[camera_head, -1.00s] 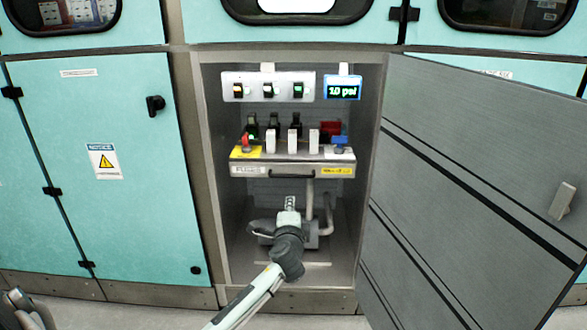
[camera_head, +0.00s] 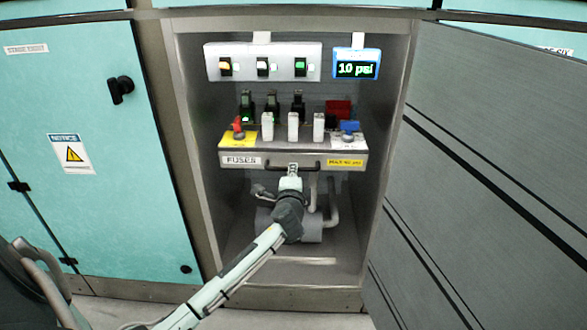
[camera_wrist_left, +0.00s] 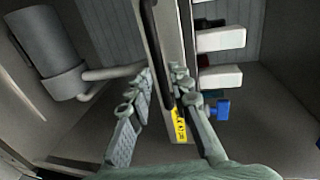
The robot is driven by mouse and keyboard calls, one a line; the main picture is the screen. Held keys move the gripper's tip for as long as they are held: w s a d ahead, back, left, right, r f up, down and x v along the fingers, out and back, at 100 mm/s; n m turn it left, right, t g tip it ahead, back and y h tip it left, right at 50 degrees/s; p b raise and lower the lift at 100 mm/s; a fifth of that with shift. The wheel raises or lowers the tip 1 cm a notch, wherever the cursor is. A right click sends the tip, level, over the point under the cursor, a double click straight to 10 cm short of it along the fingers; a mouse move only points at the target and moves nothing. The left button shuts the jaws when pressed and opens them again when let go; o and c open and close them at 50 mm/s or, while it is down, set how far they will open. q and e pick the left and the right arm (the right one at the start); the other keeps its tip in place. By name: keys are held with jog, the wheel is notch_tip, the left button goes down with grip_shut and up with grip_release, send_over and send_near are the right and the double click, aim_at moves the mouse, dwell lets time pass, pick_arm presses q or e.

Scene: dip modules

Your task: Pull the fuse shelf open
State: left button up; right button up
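The fuse shelf (camera_head: 218,150) is a grey shelf with a "FUSES" label on its front, inside the open cabinet. Its dark bar handle (camera_head: 308,165) runs along the front face; it also shows in the left wrist view (camera_wrist_left: 152,28). Finger contact with the bar is not clear. My right gripper is not in view.
White fuses (camera_head: 293,127), a red switch (camera_head: 238,127) and a blue knob (camera_head: 349,127) stand on the shelf. A switch panel (camera_head: 243,50) and a "10 psi" display (camera_head: 356,68) are above. A grey cylinder with pipes (camera_head: 312,228) lies below. The cabinet door (camera_head: 490,170) is open at right.

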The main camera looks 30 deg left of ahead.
pick_arm(q)
jog(key=shift+x, duration=2.05)
grip_shut()
